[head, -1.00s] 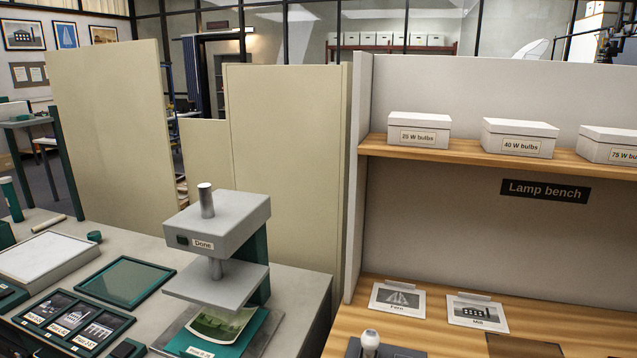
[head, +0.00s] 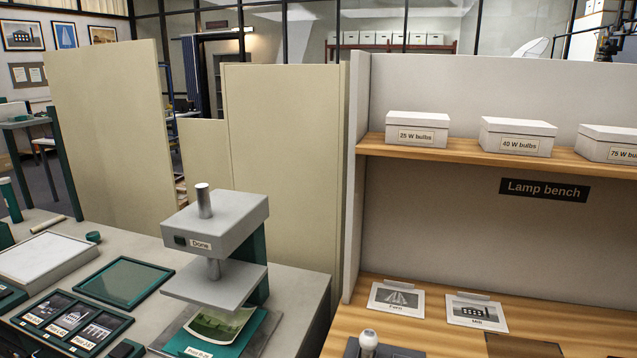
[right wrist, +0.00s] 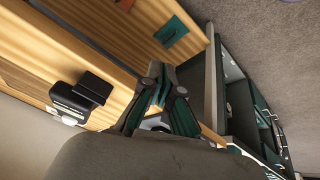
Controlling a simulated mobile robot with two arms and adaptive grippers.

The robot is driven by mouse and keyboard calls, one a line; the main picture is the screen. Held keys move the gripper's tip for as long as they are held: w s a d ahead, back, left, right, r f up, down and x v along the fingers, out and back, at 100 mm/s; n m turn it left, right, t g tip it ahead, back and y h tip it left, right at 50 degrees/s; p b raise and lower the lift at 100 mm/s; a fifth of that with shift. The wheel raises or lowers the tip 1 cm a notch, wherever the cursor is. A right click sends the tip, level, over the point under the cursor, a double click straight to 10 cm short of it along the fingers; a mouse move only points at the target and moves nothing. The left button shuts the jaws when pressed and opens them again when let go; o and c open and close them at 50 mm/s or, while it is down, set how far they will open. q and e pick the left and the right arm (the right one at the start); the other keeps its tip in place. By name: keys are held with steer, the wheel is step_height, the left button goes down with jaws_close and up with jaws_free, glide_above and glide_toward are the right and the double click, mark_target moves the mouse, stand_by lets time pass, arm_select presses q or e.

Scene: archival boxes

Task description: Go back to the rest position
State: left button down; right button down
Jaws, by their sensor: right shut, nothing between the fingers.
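My right gripper (right wrist: 157,85) shows in the right wrist view, with its dark green fingers together and nothing between them. It is beside the edge of a wooden bench (right wrist: 70,40), apart from the things on it as far as I can tell. Neither gripper shows in the head view, and my left gripper is in no view.
In the head view, a grey press (head: 215,225) holding a print stands on the grey bench (head: 300,285). The lamp bench (head: 570,335) is at the right, below a shelf of white boxes (head: 515,135). The right wrist view shows a dark device (right wrist: 78,97), green drawers (right wrist: 265,125) and bare floor (right wrist: 275,45).

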steer(key=s+a+f+g+y+b, duration=0.1)
steer(key=s+f+b, duration=0.15)
steer(key=f, duration=1.35)
steer(key=s+a+f+g+b, duration=0.1)
steer(key=s+a+f+g, duration=0.15)
steer(key=f, duration=1.35)
steer(key=s+d+f+b, duration=0.1)
steer(key=s+d+f, duration=0.1)
steer(key=s+f, duration=0.6)
steer(key=s+d+f, duration=0.1)
steer(key=s+f, duration=0.7)
steer(key=shift+d+n+b, duration=0.3)
steer(key=shift+d+b, duration=0.05)
steer(key=shift+d, duration=0.05)
steer(key=shift+s+f, duration=0.1)
steer(key=shift+s, duration=0.1)
